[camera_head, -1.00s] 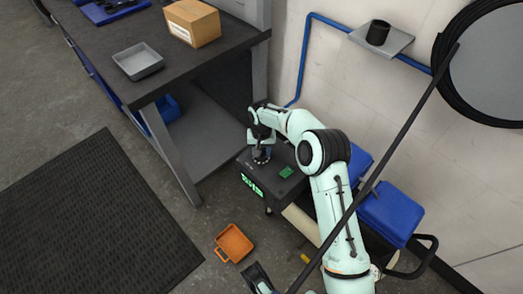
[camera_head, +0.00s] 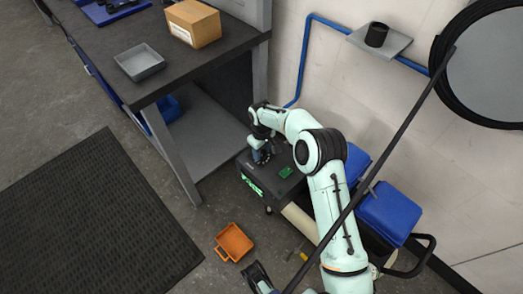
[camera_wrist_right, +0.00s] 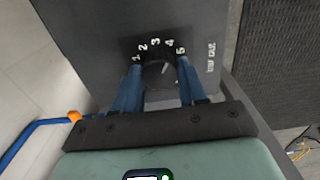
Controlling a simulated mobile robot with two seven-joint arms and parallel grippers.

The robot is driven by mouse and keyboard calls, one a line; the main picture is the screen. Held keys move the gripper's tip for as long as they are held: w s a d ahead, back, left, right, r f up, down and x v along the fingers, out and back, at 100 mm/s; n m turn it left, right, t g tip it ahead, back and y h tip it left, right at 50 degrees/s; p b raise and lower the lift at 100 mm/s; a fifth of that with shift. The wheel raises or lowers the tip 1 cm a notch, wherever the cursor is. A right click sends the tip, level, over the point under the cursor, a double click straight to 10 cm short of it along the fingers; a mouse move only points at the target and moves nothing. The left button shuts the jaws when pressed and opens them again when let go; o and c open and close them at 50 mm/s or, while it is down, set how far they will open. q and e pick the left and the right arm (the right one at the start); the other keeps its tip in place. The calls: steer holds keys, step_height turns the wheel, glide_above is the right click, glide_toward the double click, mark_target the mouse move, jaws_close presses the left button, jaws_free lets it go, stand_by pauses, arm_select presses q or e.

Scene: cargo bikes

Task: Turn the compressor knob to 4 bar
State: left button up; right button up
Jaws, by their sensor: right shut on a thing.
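The compressor (camera_head: 283,188) is a dark box with a lit green display (camera_head: 252,184), standing on the floor beside the workbench; I cannot read the display. In the right wrist view its black knob (camera_wrist_right: 160,76) sits below a printed scale from 1 to 5 (camera_wrist_right: 163,45). The knob's pale pointer mark leans up and slightly right, toward about 4; its exact setting is unclear. My right gripper (camera_head: 262,157) is shut on the knob, with blue fingers on both sides of it. A dark part at the bottom edge looks like my left gripper (camera_head: 257,273); its jaws are unclear.
Blue boxes (camera_head: 389,212) are close on the right. A black mat (camera_head: 90,220) covers the left floor.

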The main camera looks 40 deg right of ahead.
steer(key=shift+n, duration=0.3)
steer(key=o, duration=1.1)
steer(key=shift+c, duration=0.2)
arm_select(q)
steer(key=shift+g+h, duration=0.3)
steer(key=shift+g, duration=0.4)
steer(key=s+r+p, duration=0.1)
steer(key=s+d+r, duration=0.1)
steer(key=s+d+r+p, duration=0.1)
steer(key=s, duration=0.1)
steer(key=shift+r+p, duration=0.1)
steer(key=shift+p, duration=0.25)
arm_select(e)
step_height(320, 180, up, 14)
steer(key=shift+f, duration=0.25)
